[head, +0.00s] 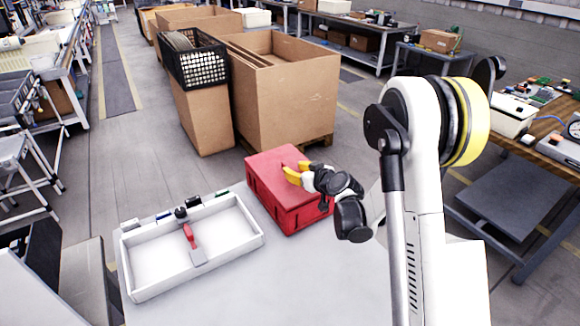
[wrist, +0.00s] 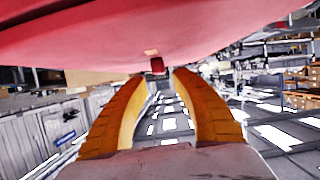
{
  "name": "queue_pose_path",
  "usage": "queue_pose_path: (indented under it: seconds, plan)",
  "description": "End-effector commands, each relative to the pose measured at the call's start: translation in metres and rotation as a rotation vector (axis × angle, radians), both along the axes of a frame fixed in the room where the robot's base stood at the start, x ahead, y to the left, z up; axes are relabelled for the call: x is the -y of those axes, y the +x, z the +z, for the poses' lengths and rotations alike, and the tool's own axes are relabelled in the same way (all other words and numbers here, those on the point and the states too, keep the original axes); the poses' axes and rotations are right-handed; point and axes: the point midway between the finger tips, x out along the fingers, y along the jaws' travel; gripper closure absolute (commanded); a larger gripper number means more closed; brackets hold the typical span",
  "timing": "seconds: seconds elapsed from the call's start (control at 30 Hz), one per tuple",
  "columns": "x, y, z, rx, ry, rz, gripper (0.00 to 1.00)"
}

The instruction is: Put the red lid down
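The red lid (head: 273,167) lies on top of the red box (head: 297,219) on the light table, and I see no clear gap between them. My gripper (head: 294,174) is at the lid's right part, its yellow fingers low over the top. In the wrist view, the lid's red surface (wrist: 90,38) fills the upper part. My gripper's fingers (wrist: 157,78) stand apart there. A small red piece (wrist: 157,65) shows between the fingertips, with a gap visible beside it. Contact with the fingers is hard to judge.
A white tray (head: 136,273) left of the box holds a red-handled tool (head: 190,237) and small items along its back edge. Large cardboard boxes (head: 290,105) and a black crate (head: 200,67) stand behind. Bare table top is in front of the box.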

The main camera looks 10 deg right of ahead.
Motion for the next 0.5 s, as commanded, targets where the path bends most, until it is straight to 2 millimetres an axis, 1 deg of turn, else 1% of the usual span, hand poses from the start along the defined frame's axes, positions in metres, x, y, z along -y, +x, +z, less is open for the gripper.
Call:
queue_pose_path:
  seconds: [0.03, 0.2, 0.3, 0.5]
  plan:
    - [0.004, -0.012, 0.008, 0.0, 0.0, -0.002, 0.68]
    - [0.015, -0.045, 0.021, 0.0, 0.001, -0.001, 0.68]
    - [0.02, -0.059, 0.027, 0.001, 0.0, -0.002, 0.68]
    - [0.021, -0.074, 0.036, -0.01, 0.001, 0.002, 0.68]
